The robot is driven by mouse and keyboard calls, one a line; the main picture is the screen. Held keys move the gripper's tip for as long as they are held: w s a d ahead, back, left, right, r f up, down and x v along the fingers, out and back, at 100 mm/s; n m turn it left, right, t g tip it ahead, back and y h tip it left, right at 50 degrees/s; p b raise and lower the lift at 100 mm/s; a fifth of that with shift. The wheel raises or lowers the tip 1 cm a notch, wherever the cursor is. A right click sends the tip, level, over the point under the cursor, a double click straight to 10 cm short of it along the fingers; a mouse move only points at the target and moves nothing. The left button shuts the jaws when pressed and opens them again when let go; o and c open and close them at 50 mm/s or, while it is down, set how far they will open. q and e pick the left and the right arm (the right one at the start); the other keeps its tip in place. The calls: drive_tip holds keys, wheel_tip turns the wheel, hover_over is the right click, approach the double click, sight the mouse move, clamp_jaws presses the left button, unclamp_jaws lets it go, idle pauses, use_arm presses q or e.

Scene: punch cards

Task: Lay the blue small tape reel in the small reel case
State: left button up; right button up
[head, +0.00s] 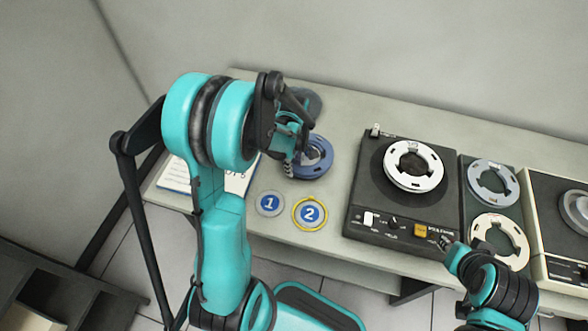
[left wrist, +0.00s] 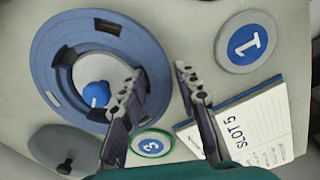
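The blue tape reel (head: 316,160) lies on the table left of the black tape deck, partly hidden by my left gripper (head: 291,158). In the left wrist view the reel (left wrist: 52,62) fills the upper left, and a pale disc with a blue centre shows through its hole. My left gripper (left wrist: 158,80) is open, one finger over the reel's ring and the other outside its rim. A dark grey round piece with a knob (left wrist: 65,148) is beside the reel; I cannot tell whether it belongs to the case. My right gripper (head: 447,243) is by the deck's front right corner.
Number discs 1 (head: 269,203) and 2 (head: 310,212) lie in front of the reel; disc 3 (left wrist: 152,143) shows by the fingers. A printed card (left wrist: 250,125) lies nearby. The black deck (head: 362,200) holds a white reel (head: 394,174).

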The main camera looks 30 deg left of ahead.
use_arm(q)
clamp_jaws()
drive_tip(key=shift+r, duration=0.1)
drive_tip(key=shift+r+p, duration=2.15)
drive_tip(key=shift+r, duration=0.8)
wheel_tip(320, 180, up, 7)
drive_tip(key=p, duration=0.5)
